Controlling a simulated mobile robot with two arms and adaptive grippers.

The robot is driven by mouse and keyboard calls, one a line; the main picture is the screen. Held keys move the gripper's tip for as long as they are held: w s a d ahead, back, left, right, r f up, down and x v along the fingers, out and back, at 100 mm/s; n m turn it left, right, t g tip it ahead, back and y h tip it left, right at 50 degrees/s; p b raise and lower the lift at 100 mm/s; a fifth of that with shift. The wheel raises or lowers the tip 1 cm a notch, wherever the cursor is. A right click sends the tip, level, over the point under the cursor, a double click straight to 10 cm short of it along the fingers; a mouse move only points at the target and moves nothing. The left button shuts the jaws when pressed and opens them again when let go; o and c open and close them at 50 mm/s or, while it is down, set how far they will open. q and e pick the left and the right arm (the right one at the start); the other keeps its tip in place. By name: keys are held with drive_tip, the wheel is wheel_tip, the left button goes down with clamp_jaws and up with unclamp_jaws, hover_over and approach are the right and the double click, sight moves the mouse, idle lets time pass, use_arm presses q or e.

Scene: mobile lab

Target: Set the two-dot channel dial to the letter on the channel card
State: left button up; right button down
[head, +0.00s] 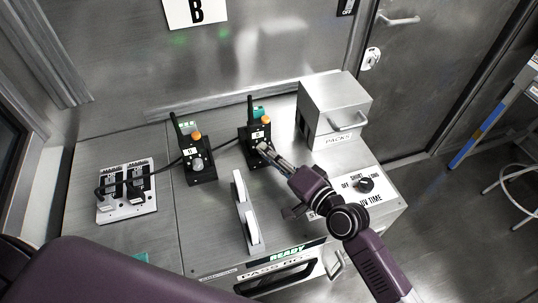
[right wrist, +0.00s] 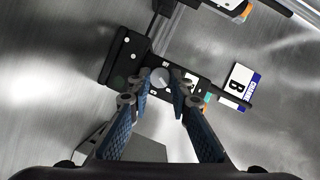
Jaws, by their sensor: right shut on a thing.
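The channel card (head: 196,12) is on the wall at the top of the head view and shows a large B. It also shows in the right wrist view (right wrist: 238,84). Two black handheld radios stand on the steel bench, a left radio (head: 200,174) and a right radio (head: 246,137). Each has a small white label whose marks are too small to read. My right gripper (head: 264,149) is at the right radio, its fingers shut on the round grey dial (right wrist: 160,77). The dial's letter setting is not legible. My left gripper is out of view.
A white socket panel (head: 127,208) with black plugs is at left. A steel PACKS box (head: 335,105) is behind my right gripper. A UV TIME dial (head: 365,184) is at right, and a READY pass box (head: 290,272) at the front.

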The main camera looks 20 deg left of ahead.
drive_tip(key=c, duration=1.7)
unclamp_jaws()
drive_tip(key=shift+c, duration=0.2)
drive_tip(key=shift+v, duration=4.05)
